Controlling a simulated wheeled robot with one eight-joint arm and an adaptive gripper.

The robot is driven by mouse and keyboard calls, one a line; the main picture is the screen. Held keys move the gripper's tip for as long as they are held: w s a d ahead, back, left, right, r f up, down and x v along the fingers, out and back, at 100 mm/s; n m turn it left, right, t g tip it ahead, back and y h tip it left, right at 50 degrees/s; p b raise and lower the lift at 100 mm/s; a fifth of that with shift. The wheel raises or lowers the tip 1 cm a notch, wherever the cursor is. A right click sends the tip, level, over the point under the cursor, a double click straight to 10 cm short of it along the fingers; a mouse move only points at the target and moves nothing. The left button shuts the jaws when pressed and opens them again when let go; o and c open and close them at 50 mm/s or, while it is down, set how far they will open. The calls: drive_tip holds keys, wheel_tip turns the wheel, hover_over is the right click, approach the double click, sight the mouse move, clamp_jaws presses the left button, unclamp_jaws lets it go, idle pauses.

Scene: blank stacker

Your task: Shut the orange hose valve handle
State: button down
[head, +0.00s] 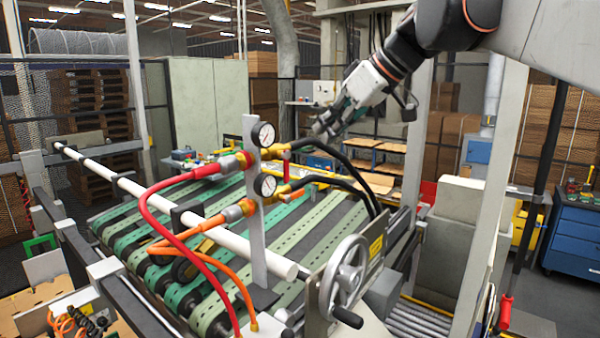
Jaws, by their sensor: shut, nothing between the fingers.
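On the post's right side, at the lower gauge's level, is the brass valve body (282,190) of this line. A small yellow-red piece (287,168) stands upright just above it and looks like its handle, but it is too small to be sure. My gripper (322,128) is shut and empty. It appears up and to the right of both valves, pointing down-left, with no visible contact.
A red hose (165,195) joins the post above the orange one, with a similar valve (277,151). Two gauges (264,134) sit on the post. Black hoses (345,158) curve away right, below my gripper. A handwheel (345,275) stands in front, and a green-belted conveyor (190,262) lies behind.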

drive_tip(key=p, duration=0.2)
hover_over(294, 196)
drive_tip(key=w+d, duration=0.1)
drive_tip(key=w, duration=0.1)
wheel_tip(294, 196, down, 10)
drive_tip(key=shift+s+d+f, duration=0.2)
drive_tip(key=shift+f, duration=0.4)
drive_tip(key=shift+a, duration=0.1)
drive_tip(key=shift+f, duration=0.1)
